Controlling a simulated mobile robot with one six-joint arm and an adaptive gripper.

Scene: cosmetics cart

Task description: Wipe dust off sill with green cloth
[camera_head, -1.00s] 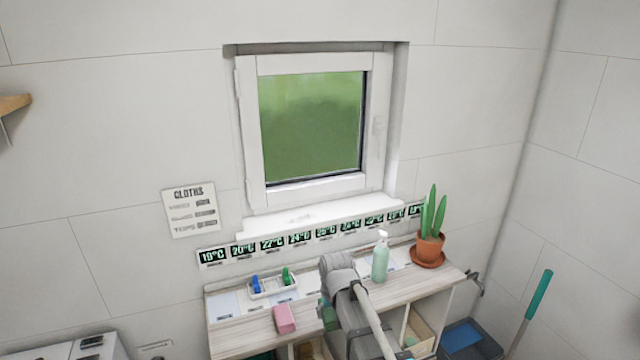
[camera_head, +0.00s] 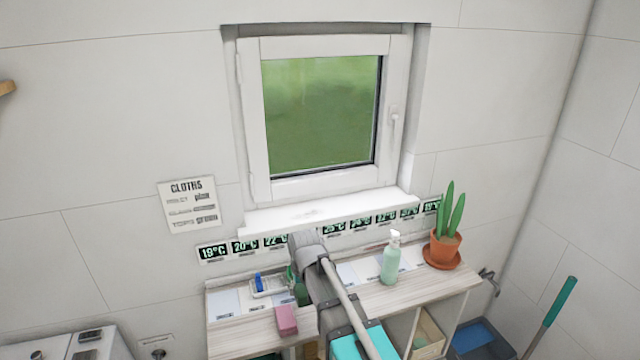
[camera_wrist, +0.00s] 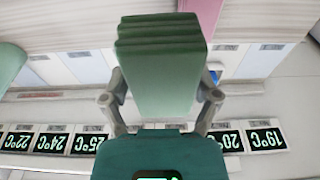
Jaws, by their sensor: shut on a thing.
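The white window sill (camera_head: 335,212) runs below the closed window, and it looks bare. Any dust on it is too faint to tell from shading. The green cloth (camera_wrist: 160,45) is a thick folded block. My gripper (camera_wrist: 163,88) is shut on it, with one finger on each side, in the wrist view. In the head view, my arm hides most of the gripper, and a small green patch (camera_head: 301,294) shows left of the arm, above the shelf top. The gripper is below the sill and apart from it.
A pink block (camera_head: 286,320) and a white tray (camera_head: 268,286) are to the left. A temperature strip (camera_head: 334,228) runs under the sill.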

